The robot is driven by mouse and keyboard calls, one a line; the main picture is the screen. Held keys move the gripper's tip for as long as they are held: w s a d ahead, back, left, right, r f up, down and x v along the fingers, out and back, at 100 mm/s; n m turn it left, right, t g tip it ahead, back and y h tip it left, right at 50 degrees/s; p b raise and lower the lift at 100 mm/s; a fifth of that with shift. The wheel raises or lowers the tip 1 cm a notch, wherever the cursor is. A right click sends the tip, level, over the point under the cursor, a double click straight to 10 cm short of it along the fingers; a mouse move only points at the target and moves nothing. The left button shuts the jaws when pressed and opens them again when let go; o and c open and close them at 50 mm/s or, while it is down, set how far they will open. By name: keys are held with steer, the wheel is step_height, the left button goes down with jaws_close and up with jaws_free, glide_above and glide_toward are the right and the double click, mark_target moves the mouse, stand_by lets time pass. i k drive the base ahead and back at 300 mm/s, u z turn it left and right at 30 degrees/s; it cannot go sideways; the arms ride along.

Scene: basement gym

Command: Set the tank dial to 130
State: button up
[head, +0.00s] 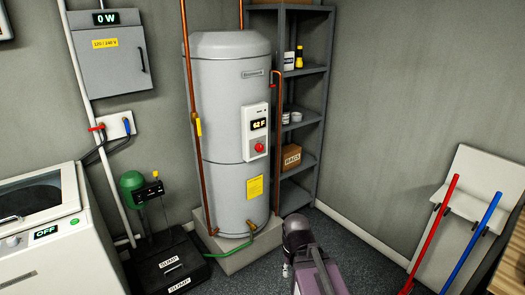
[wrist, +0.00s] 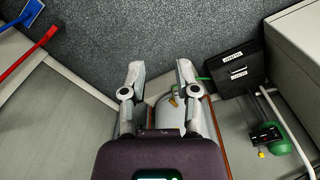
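A tall grey water tank (head: 230,120) stands on a concrete base in the head view. Its white control panel (head: 256,146) has a display reading 62 F (head: 259,124) and a round red dial (head: 259,147) below it. No dial scale is legible. My arm shows at the bottom of the head view, in front of and below the tank. In the wrist view my gripper (wrist: 160,67) has its two fingers wide apart with nothing held between them. The dial does not show in the wrist view. The gripper is apart from the dial.
A shelf (head: 307,75) stands right of the tank. Copper pipes (head: 194,120) run beside it. Left are a breaker box (head: 110,60) reading 0 W, a washer (head: 40,220) reading OFF and a sump unit (head: 165,265). Red (head: 432,230) and blue (head: 474,240) handles lean at right.

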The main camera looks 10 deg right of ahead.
mark_target(258, 147)
steer(key=u, duration=0.1)
steer(key=k, duration=0.65)
steer(key=u, duration=0.65)
steer(key=k, duration=0.7)
steer(key=u, duration=0.15)
steer(key=i, duration=1.35)
steer(key=z, duration=0.75)
steer(key=i, duration=1.15)
steer(key=z, duration=0.35)
